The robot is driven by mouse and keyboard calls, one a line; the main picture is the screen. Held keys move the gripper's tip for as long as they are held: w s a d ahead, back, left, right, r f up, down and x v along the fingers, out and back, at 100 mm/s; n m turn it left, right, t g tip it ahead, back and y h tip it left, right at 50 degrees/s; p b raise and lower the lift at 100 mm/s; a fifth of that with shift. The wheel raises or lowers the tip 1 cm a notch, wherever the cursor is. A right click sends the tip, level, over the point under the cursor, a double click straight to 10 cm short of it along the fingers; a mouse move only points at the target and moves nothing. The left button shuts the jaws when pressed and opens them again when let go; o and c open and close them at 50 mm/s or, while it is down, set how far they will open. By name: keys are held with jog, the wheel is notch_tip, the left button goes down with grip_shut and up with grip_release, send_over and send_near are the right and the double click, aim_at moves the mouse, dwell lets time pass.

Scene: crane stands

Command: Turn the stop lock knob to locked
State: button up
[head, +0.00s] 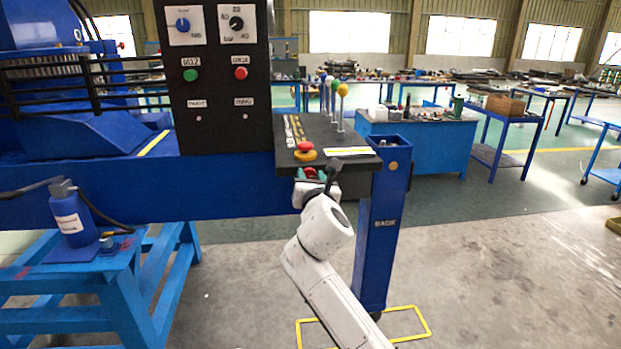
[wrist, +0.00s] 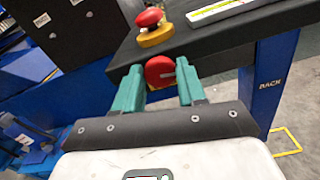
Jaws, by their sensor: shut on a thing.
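The red round knob (wrist: 160,71), which I take to be the stop lock knob, is on the front face of the black console, below the emergency stop. It has a small pale mark toward its right side. My gripper (wrist: 159,78) has its two teal fingers on either side of this knob and is shut on it. In the head view my gripper (head: 312,174) is at the console's front edge, and the knob is mostly hidden there. The knob's lettering and exact turn position cannot be read.
A red emergency stop (head: 305,148) on a yellow base sits on the console top (head: 335,128), just above my gripper. Several colored-knob levers (head: 333,90) stand behind it. A blue post (head: 385,225) is close on the right. A blue stand (head: 100,280) is at the left.

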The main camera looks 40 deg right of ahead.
jog(key=m, duration=0.4)
jog(key=shift+m, duration=0.3)
jog(key=m, duration=0.3)
jog(key=shift+f+m, duration=0.1)
jog(key=shift+m, duration=0.3)
jog(key=m+b, duration=0.1)
jog(key=m, duration=0.3)
jog(key=shift+s+d+f, duration=0.1)
jog(key=shift+m+b, duration=0.7)
jog(key=shift+m, duration=1)
jog(key=shift+d, duration=0.1)
jog(key=o, duration=1)
jog(key=b+v, duration=0.1)
jog(key=v, duration=1)
